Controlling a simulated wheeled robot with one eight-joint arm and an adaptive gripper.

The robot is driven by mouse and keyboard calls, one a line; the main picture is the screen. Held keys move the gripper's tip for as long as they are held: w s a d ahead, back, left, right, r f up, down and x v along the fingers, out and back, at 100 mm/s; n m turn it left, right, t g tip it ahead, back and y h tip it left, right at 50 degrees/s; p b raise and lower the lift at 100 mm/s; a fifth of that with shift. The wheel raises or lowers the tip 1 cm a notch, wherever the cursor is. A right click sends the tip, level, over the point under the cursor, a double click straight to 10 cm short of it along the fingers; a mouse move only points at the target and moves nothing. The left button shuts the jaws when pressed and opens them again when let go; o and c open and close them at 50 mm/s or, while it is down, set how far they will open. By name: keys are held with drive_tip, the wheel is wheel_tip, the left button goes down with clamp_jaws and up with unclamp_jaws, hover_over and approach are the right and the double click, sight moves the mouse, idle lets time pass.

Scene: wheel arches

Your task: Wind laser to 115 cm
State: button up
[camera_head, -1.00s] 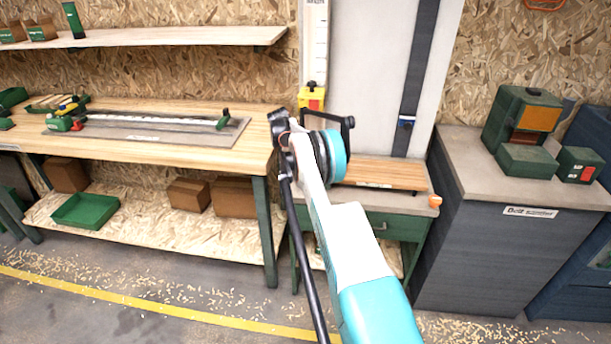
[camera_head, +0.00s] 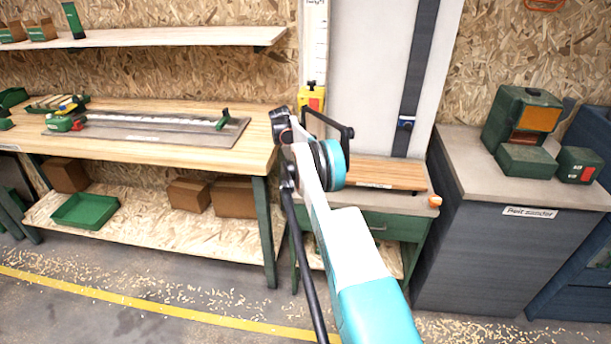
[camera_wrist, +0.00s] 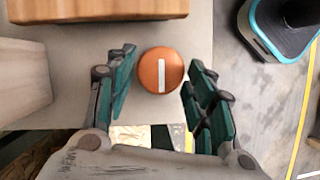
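The laser, a yellow and red box (camera_head: 311,98), sits low on the white upright scale (camera_head: 315,45). The scale figures are too small to read. In the wrist view, a round orange knob (camera_wrist: 160,71) with a white stripe lies on the grey bench top. My gripper (camera_wrist: 161,88) is open, with one green finger to the left and one to the right of the knob. The stripe points up and down in that view. I see gaps on both sides and cannot tell the height. In the head view my arm hides the gripper and this knob.
A wooden board (camera_head: 385,174) lies on the bench near the knob and shows in the wrist view (camera_wrist: 95,8). A small orange object (camera_head: 435,201) is at the bench's right front corner. A grey cabinet (camera_head: 460,240) stands right, a workbench (camera_head: 190,150) left.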

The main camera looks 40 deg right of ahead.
drive_tip(key=v, duration=0.7)
drive_tip(key=shift+r, duration=0.2)
drive_tip(key=shift+w+a, duration=0.1)
idle(0.3)
